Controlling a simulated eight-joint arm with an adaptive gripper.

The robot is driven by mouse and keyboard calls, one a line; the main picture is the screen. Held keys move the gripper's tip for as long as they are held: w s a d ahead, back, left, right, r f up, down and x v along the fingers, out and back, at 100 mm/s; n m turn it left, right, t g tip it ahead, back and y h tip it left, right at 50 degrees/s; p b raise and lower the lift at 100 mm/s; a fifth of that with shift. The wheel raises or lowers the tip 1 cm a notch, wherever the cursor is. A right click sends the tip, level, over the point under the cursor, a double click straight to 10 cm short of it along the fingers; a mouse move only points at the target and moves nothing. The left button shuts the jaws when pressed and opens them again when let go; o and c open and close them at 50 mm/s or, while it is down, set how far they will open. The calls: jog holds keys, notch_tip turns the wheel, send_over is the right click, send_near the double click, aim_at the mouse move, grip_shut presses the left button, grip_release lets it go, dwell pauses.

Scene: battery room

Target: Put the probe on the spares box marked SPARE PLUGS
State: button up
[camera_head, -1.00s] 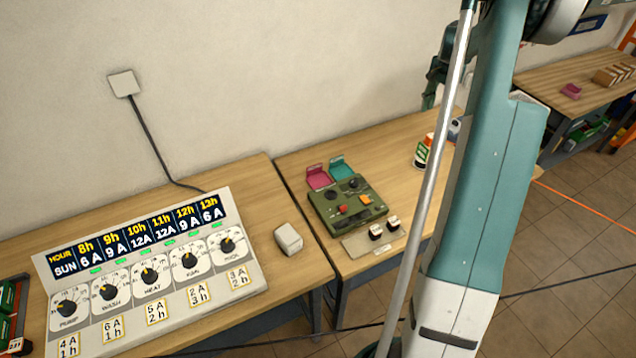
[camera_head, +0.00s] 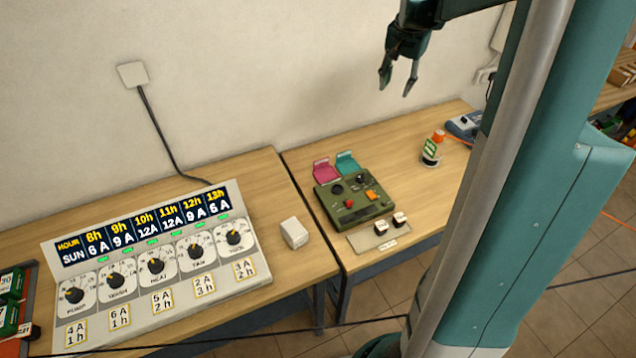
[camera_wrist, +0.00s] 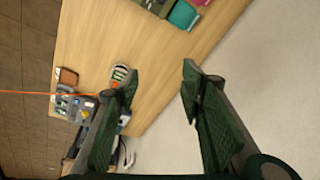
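My gripper (camera_head: 398,88) hangs open and empty above the right-hand table, in front of the wall. In the wrist view its two fingers (camera_wrist: 161,70) are spread with nothing between them. I cannot make out the words SPARE PLUGS on anything. I cannot pick out the probe for sure. A small upright container (camera_head: 431,153) with an orange top and a green-and-white label stands towards the back of the right-hand table. A blue-grey device (camera_head: 463,126) with an orange cord lies behind it, partly hidden by my arm; it also shows in the wrist view (camera_wrist: 75,106).
A green panel (camera_head: 353,203) stands on the right-hand table (camera_head: 405,180), with pink (camera_head: 322,170) and teal (camera_head: 347,164) trays behind it. A plate (camera_head: 371,238) with two small dark-and-white pieces lies in front. The left table holds a dial board (camera_head: 160,300) and white block (camera_head: 294,233).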

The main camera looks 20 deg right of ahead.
jog(key=s+a+r+n+t, duration=0.15)
jog(key=s+a, duration=0.25)
jog(key=a, duration=0.4)
jog(key=s+a+r+n, duration=0.3)
jog(key=s+a, duration=0.1)
jog(key=a, duration=0.5)
jog(key=s+a+r+n+t, duration=0.15)
jog(key=s+a, duration=0.25)
jog(key=a, duration=0.4)
jog(key=s+a+f+n+t, duration=0.1)
jog(key=s+a+f+n, duration=0.2)
jog(key=s+a, duration=0.5)
jog(key=s+a+f+n+t+y, duration=0.1)
jog(key=s+a+f+n, duration=0.2)
jog(key=s+a, duration=0.5)
